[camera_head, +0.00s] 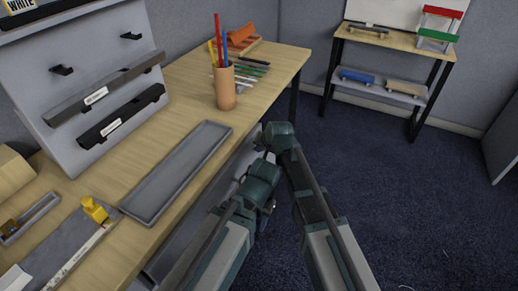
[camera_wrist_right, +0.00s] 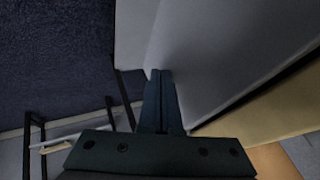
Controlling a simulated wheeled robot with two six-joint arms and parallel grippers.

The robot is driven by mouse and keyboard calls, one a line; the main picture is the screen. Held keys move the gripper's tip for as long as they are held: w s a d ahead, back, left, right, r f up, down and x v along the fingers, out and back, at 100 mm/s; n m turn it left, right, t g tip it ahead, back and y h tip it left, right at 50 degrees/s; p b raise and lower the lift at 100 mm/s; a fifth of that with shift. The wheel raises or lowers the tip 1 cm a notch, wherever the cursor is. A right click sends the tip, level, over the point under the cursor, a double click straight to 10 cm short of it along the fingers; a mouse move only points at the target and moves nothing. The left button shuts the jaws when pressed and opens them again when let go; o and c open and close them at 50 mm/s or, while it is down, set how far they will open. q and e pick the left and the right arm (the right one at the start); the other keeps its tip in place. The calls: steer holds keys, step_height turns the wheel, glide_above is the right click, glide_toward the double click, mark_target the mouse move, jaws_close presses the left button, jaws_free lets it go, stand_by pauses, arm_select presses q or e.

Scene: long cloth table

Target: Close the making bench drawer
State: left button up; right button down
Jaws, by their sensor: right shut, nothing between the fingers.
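The making bench (camera_head: 285,62) runs along the left of the head view, with a wooden top. Below its front edge a grey drawer unit shows only in part, behind my arm. In the right wrist view a smooth grey panel (camera_wrist_right: 215,45) fills the upper right, below the wooden top (camera_wrist_right: 285,118), with a dark gap between them. My right gripper (camera_wrist_right: 162,72) is shut and empty, its fingertips over or close to the panel; contact cannot be told. How far the drawer stands out is hidden.
On the bench are a long grey tray (camera_head: 178,172), a pencil cup (camera_head: 225,92), a yellow object (camera_head: 95,210) and a grey rack (camera_head: 75,60). A shelf table (camera_head: 385,38) stands at the back right. Blue carpet (camera_head: 410,180) is clear right of my arm.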

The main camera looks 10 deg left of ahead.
arm_select(q)
steer(key=shift+w+a, duration=0.1)
steer(key=shift+a, duration=0.25)
arm_select(e)
steer(key=shift+w+a, duration=0.1)
steer(key=shift+a, duration=0.25)
steer(key=shift+d, duration=0.1)
